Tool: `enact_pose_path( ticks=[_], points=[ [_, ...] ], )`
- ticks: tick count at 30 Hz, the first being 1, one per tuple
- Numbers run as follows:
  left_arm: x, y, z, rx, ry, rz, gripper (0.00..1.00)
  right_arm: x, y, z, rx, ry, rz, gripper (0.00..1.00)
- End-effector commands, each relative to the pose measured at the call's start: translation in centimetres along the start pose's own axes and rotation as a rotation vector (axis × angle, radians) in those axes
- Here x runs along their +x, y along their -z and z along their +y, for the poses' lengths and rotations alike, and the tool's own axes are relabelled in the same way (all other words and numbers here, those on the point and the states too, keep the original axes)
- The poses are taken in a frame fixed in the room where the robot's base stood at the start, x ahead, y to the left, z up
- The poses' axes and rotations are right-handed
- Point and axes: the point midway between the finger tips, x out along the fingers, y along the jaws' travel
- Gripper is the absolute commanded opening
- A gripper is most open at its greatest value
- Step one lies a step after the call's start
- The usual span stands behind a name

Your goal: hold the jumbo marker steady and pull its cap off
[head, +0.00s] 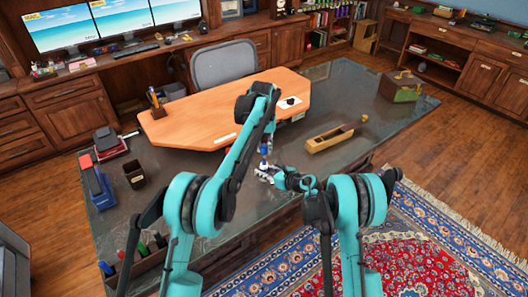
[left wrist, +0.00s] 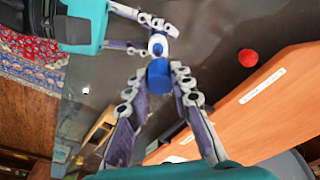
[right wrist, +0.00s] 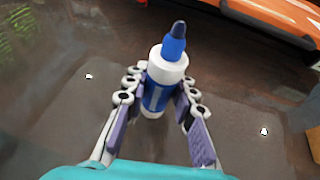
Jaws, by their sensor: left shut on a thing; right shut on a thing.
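The jumbo marker (right wrist: 156,92) has a white and blue body and stands roughly upright in the right wrist view, its blue tip (right wrist: 174,42) bare at the top. My right gripper (right wrist: 157,100) is shut around its body; in the head view this gripper (head: 268,174) is low over the dark desk. My left gripper (head: 264,150) is just above it. In the left wrist view my left gripper (left wrist: 158,90) is shut on the blue cap (left wrist: 158,76). The marker's white top (left wrist: 157,46) shows beyond the cap, which appears apart from it.
The dark desk (head: 330,95) holds a wooden tool (head: 334,137), a green-and-wood box (head: 400,86), a dark cup (head: 135,175) and a blue stapler-like thing (head: 95,182). An orange-brown board (head: 215,105) lies behind my grippers. A red ball (left wrist: 248,58) shows in the left wrist view.

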Motion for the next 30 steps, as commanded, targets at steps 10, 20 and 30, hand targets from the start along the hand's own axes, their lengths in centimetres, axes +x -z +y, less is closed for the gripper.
enact_pose_path(
  ticks=[10,20,30],
  points=[
    [-0.3,0.0,0.0,0.0,0.0,0.0,0.0,0.0,0.0,0.0,0.0,0.0,0.0,0.49],
    [-0.2,0.0,0.0,0.0,0.0,0.0,0.0,-0.2,0.0,0.0,0.0,0.0,0.0,0.49],
    [-0.2,0.0,0.0,0.0,0.0,0.0,0.0,-5.9,0.0,-0.1,0.002,0.002,0.0,0.49]
  ],
)
